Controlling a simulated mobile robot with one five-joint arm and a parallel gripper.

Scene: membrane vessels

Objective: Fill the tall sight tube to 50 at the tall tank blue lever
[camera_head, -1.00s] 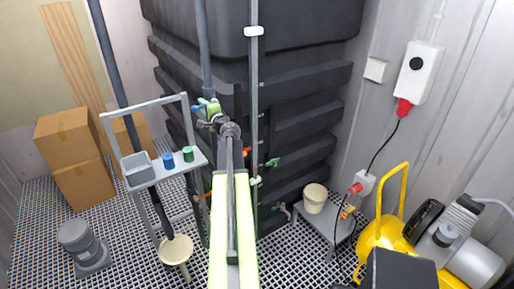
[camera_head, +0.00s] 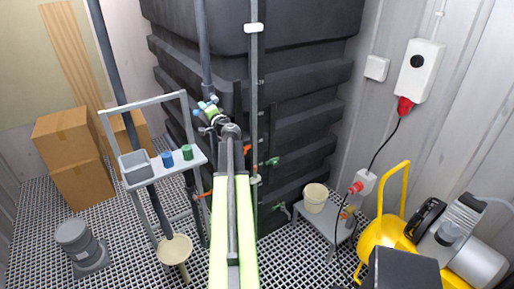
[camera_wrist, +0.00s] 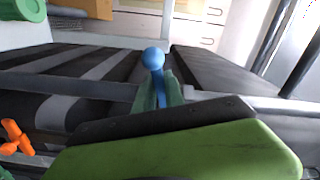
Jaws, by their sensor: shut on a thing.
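The tall tank (camera_head: 300,70) is black and ribbed and stands at the centre back of the head view. The upright tube (camera_head: 254,100), likely the sight tube, runs down its front; I cannot read its level. My gripper (camera_head: 209,114) reaches up to the tank's left front corner, beside a grey pipe. In the wrist view my gripper (camera_wrist: 160,92) is shut on the blue lever (camera_wrist: 154,58). Its round knob sticks out beyond the fingertips and its stem runs between them. The valve under the lever is hidden by my gripper.
An orange lever (camera_head: 247,161) and a green valve (camera_head: 272,162) sit low on the tank front, right of my arm. A grey rack (camera_head: 160,173) with small cups stands left. A yellow machine (camera_head: 385,235) fills the lower right, and cardboard boxes (camera_head: 75,155) stand far left.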

